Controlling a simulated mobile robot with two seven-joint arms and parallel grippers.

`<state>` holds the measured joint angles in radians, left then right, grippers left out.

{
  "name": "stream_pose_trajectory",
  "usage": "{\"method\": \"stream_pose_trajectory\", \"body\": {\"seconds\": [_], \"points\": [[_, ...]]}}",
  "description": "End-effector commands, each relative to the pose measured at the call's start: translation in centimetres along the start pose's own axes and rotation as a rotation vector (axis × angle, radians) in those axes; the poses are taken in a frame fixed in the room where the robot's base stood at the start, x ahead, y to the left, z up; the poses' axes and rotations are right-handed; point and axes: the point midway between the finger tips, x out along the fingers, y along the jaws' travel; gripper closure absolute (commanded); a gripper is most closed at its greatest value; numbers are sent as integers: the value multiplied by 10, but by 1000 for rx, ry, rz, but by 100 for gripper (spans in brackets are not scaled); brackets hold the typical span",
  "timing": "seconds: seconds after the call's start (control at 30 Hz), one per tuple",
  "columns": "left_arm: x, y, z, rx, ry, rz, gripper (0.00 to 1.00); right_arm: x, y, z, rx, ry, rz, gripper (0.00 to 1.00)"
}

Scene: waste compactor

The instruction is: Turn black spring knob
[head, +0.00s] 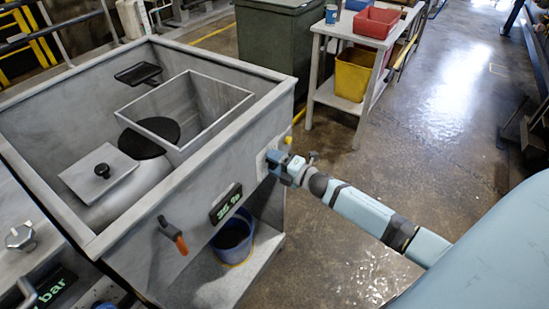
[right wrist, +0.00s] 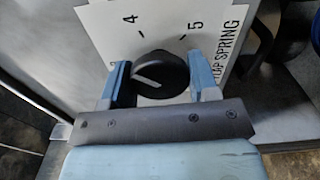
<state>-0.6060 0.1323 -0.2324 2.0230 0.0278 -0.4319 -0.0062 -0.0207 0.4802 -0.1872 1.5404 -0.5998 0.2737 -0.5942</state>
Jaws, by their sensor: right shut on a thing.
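A white line on the knob points left in the right wrist view, toward a figure mostly hidden by the left finger. My right gripper (right wrist: 162,82) has one blue finger on each side of the knob and is shut on it. In the head view my right gripper (head: 272,163) is at the right outer wall of the grey compactor (head: 190,175), and hides the knob. My left gripper is not in view.
An orange-handled lever (head: 180,244) and a digital display (head: 226,204) are on the compactor's front. A blue bucket (head: 232,240) stands on its lower shelf. A table (head: 323,98) with red and yellow bins is behind. The floor right of the compactor is open.

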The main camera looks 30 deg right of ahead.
Motion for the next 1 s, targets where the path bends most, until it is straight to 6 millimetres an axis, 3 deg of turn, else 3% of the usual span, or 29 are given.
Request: {"method": "stream_pose_trajectory", "body": {"seconds": [0.6, 1.0], "points": [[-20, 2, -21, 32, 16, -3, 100, 0, 3, 0, 569, 1, -1, 69], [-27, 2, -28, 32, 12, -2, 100, 0, 2, 0, 801, 1, -1, 69]]}}
